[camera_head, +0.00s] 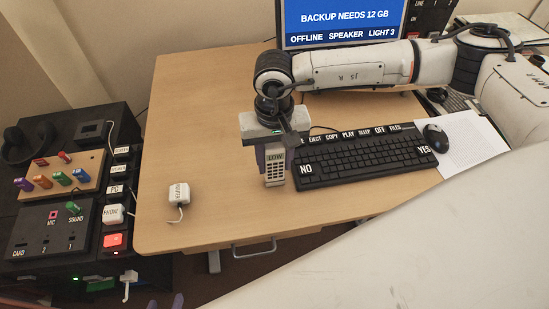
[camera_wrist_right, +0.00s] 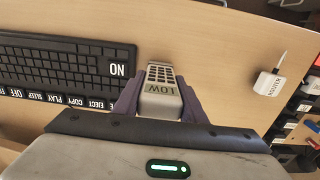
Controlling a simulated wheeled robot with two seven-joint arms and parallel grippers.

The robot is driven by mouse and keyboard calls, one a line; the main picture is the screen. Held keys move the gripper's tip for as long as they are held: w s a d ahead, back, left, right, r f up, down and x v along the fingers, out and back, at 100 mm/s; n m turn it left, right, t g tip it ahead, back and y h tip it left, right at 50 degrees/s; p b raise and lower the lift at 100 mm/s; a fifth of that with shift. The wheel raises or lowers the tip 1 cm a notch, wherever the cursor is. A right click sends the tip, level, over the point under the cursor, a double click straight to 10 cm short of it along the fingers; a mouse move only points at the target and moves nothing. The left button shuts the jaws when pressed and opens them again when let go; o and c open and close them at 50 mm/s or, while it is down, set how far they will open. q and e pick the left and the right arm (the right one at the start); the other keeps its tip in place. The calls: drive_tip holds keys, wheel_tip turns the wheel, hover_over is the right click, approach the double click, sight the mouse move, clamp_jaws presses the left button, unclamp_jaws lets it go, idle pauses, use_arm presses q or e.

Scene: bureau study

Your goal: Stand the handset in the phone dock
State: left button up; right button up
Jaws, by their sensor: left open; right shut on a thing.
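The handset (camera_head: 275,171) is a pale grey phone with a keypad and a screen reading LOW. My right gripper (camera_head: 271,158) is shut on it, left of the keyboard; whether the handset touches the desk is unclear. In the right wrist view, the purple fingers of my right gripper (camera_wrist_right: 160,101) flank the handset (camera_wrist_right: 160,90).
A keyboard (camera_head: 365,157) lies right of the handset, with a mouse (camera_head: 435,138) beyond it. A white ROUTER plug (camera_head: 179,194) lies near the desk's left edge. The cabinet holds a peg board (camera_head: 60,174), headphones and a PHONE plug (camera_head: 112,214). The desk's left part is mostly clear.

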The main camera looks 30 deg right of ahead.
drive_tip(key=shift+f, duration=0.15)
drive_tip(key=o, duration=1.2)
drive_tip(key=shift+o, duration=0.2)
drive_tip(key=shift+r, duration=0.25)
wheel_tip(320, 180, up, 12)
drive_tip(key=shift+b, duration=0.65)
